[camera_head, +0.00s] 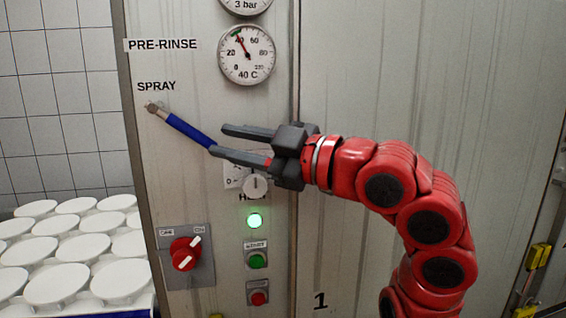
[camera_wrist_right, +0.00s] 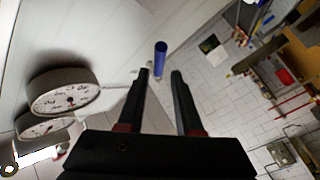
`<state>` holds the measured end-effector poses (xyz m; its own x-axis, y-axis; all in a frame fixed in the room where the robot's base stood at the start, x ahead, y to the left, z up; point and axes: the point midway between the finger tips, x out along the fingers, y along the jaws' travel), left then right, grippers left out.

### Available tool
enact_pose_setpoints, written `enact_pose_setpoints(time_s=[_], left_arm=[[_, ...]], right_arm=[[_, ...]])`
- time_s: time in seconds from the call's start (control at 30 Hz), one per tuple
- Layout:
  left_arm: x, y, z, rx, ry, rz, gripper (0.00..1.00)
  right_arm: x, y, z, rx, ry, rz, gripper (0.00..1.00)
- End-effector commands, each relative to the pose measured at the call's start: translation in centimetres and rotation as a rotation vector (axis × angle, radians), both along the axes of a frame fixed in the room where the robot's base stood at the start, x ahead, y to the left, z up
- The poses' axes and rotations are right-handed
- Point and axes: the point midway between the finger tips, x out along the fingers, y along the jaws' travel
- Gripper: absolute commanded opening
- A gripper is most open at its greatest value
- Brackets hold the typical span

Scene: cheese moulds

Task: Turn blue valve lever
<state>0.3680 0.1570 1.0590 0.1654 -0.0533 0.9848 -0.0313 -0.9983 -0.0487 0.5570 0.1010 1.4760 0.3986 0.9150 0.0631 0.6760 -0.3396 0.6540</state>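The blue valve lever (camera_head: 187,129) slants down to the right from its metal pivot (camera_head: 152,107), under the SPRAY label on the panel. My right gripper (camera_head: 218,140) comes in from the right, its two dark fingers apart and pointing left. The lever's lower end is by the fingertips and overlaps the lower one in the head view. In the right wrist view the blue lever (camera_wrist_right: 160,57) shows just ahead of the open fingertips (camera_wrist_right: 161,72), in line with the gap. I cannot tell whether they touch. My left gripper is not in view.
A 40 C gauge (camera_head: 246,54) sits above the lever. Below are a green lamp (camera_head: 255,220), a red rotary switch (camera_head: 185,253), a green button (camera_head: 257,260) and a red button (camera_head: 258,298). White round moulds (camera_head: 60,284) stand at the lower left.

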Motion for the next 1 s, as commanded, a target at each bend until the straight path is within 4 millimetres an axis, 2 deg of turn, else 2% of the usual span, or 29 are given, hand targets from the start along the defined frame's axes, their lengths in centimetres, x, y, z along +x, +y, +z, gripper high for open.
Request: enact_pose_setpoints(time_s=[0.03, 0.2, 0.4, 0.6, 1.0], left_arm=[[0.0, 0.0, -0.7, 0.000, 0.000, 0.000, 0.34], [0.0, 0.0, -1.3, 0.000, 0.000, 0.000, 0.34], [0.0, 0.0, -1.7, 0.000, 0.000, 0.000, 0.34], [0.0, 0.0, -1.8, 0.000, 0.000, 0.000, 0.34], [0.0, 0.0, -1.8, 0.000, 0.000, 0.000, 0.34]], right_arm=[[-0.5, -1.4, -0.4, -0.001, -0.005, -0.006, 0.34], [-2.0, -4.9, -0.5, -0.001, -0.004, -0.006, 0.34], [-3.3, -7.6, -0.6, -0.001, -0.002, -0.002, 0.34], [-3.8, -8.6, -0.6, -0.001, 0.000, 0.001, 0.34], [-3.8, -8.6, -0.6, -0.001, 0.000, 0.001, 0.34]])
